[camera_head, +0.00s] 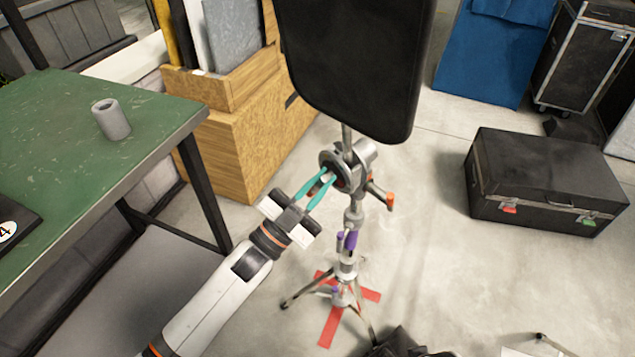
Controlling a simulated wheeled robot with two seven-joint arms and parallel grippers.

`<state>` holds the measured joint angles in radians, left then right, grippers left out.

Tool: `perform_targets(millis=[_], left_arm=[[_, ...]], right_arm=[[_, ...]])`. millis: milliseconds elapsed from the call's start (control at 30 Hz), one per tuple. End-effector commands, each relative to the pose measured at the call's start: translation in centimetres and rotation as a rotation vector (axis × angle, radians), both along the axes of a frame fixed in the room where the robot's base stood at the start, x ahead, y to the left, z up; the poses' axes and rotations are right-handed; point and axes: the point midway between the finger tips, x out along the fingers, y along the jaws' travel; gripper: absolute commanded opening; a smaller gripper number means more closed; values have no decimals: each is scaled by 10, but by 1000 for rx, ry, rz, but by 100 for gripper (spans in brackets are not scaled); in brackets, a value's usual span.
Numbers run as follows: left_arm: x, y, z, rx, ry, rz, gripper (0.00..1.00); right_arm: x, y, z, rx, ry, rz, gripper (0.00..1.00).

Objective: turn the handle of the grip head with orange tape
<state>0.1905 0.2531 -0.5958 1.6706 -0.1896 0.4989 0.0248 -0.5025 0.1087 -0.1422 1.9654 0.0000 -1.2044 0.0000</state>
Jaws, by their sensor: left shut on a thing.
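A silver grip head (364,155) sits on top of a stand, with a black panel (355,60) held upright above it on a thin rod. A handle with orange tape (388,201) sticks out of the head toward the lower right. My left gripper (327,178), with teal fingers, reaches in from the lower left. Its fingertips are at the left side of the head, shut on a part of it; the exact contact is small and partly hidden. The taped handle's end is apart from the fingers. My right gripper is not in view.
The stand's legs (297,294) spread over red floor tape (331,326). A green table (160,97) with a grey cylinder (111,119) is at left. A wooden crate (235,150) stands behind my arm. A black case (545,180) lies right; the floor between is clear.

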Motion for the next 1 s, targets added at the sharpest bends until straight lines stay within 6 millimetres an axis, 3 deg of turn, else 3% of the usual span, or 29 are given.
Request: perform_targets(millis=[600,1000], left_arm=[[-4,-5,-8,386,-430,65,0],[-5,-7,-13,552,-617,93,0]], right_arm=[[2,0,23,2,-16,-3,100],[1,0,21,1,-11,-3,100]])
